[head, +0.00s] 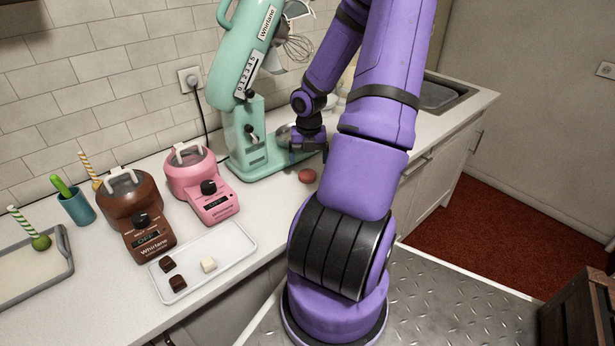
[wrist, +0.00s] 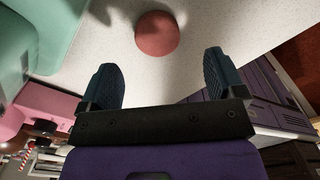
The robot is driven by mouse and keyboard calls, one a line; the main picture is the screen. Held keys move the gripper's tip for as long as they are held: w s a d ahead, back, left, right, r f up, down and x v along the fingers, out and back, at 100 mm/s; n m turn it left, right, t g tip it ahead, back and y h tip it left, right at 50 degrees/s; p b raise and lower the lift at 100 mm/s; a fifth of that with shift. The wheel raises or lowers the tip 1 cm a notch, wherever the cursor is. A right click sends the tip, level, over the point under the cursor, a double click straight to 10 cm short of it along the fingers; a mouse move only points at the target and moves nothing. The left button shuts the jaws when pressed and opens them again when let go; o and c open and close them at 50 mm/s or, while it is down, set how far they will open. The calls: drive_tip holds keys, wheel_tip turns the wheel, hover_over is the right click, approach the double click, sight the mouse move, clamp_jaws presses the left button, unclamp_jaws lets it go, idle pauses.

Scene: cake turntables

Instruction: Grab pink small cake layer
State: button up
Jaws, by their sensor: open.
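A small pinkish-red round cake layer (head: 307,176) lies on the white counter, just right of the mint green mixer's base. It also shows in the wrist view (wrist: 157,33) near the top, beyond the fingertips and roughly midway between them. My gripper (head: 308,152) is above the counter behind the cake layer in the head view. In the wrist view its two dark blue fingers (wrist: 160,70) are spread wide with nothing between them. The fingers are apart from the cake layer.
The mint green mixer (head: 243,130) stands close left of my gripper. A pink melter (head: 204,185) and a brown melter (head: 136,213) stand farther left. A white tray (head: 222,244) holds several small cubes. The counter's front edge lies close to the cake layer.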

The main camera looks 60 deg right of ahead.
sight(307, 172)
drive_tip(key=shift+w+d+f, duration=0.1)
drive_tip(key=shift+w+f, duration=0.05)
drive_tip(key=shift+f, duration=1.35)
drive_tip(key=shift+w+f, duration=0.15)
drive_tip(key=shift+f, duration=1.3)
drive_tip(key=c, duration=1)
